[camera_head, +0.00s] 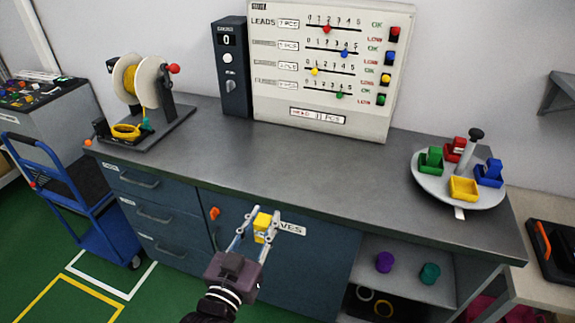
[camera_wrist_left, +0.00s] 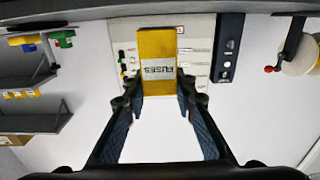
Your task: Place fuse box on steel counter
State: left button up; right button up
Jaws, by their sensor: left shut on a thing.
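A yellow fuse box (camera_head: 262,226) is held between the fingers of my left gripper (camera_head: 254,234), in front of the counter's cabinet doors. In the left wrist view the yellow box (camera_wrist_left: 157,48) carries a white label reading FUSES, and the gripper's fingers (camera_wrist_left: 160,88) press on its two sides. The grey steel counter (camera_head: 260,165) runs across the head view, and its middle top is bare. My right gripper is not in view.
A leads panel (camera_head: 325,70) and dark control box (camera_head: 231,70) stand at the back. A round tray (camera_head: 430,182) with coloured bins is at the right. A blue cart (camera_head: 90,200) stands left.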

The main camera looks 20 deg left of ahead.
pick_arm(q)
jog(key=w+a+r+b, duration=0.1)
jog(key=w+r+b, duration=0.1)
jog(key=w, duration=0.7)
jog(key=w+a+r+b, duration=0.1)
jog(key=w+b, duration=0.1)
jog(key=w, duration=0.6)
jog(key=w+a+r+b, duration=0.1)
jog(key=w+r+b, duration=0.3)
jog(key=w+r, duration=0.85)
jog(key=shift+s+f, duration=0.2)
jog(key=shift+f, duration=4.65)
jog(key=shift+s+f, duration=0.15)
jog(key=shift+f, duration=4.65)
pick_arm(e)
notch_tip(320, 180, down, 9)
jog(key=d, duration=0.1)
pick_arm(q)
jog(key=shift+f, duration=0.1)
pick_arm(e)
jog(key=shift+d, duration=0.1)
pick_arm(q)
jog(key=o, duration=1.1)
jog(key=shift+c, duration=0.2)
jog(key=shift+o, duration=0.4)
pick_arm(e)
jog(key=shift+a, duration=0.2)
